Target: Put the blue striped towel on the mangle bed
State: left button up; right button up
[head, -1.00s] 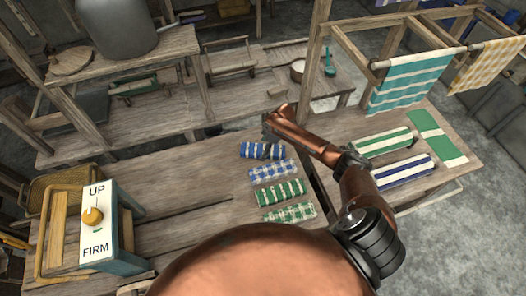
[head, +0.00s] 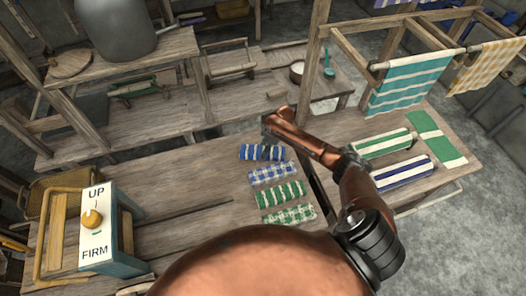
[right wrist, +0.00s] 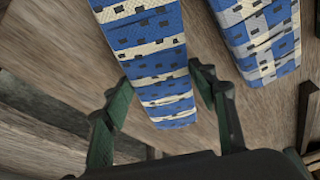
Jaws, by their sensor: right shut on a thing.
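The blue striped towel (head: 250,152) lies folded on the wooden table at the back end of a short row of towels. In the right wrist view the blue striped towel (right wrist: 145,45) runs up from between the jaws. My right gripper (head: 270,140) is over this towel, partly hidden by its own arm. In the right wrist view the fingers of my right gripper (right wrist: 160,112) stand on either side of the towel's near end, shut on it. My left gripper is out of view. I cannot clearly tell which surface is the mangle bed.
A blue checked towel (head: 272,173) lies close beside, then green striped (head: 281,194) and green checked (head: 290,214) ones. A box marked UP and FIRM (head: 97,225) stands at left. Bare tabletop (head: 185,190) lies between. Larger folded cloths (head: 403,173) lie right, below a hanging rack.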

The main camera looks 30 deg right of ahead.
aim_at(260, 150)
jog(key=shift+r, duration=0.45)
notch_tip(260, 150, up, 2)
jog(key=shift+r, duration=0.2)
jog(key=s+a+r, duration=0.4)
jog(key=s+r, duration=0.5)
jog(key=s, duration=0.4)
jog(key=shift+s+a+r+p, duration=0.15)
jog(key=shift+r+p, duration=0.25)
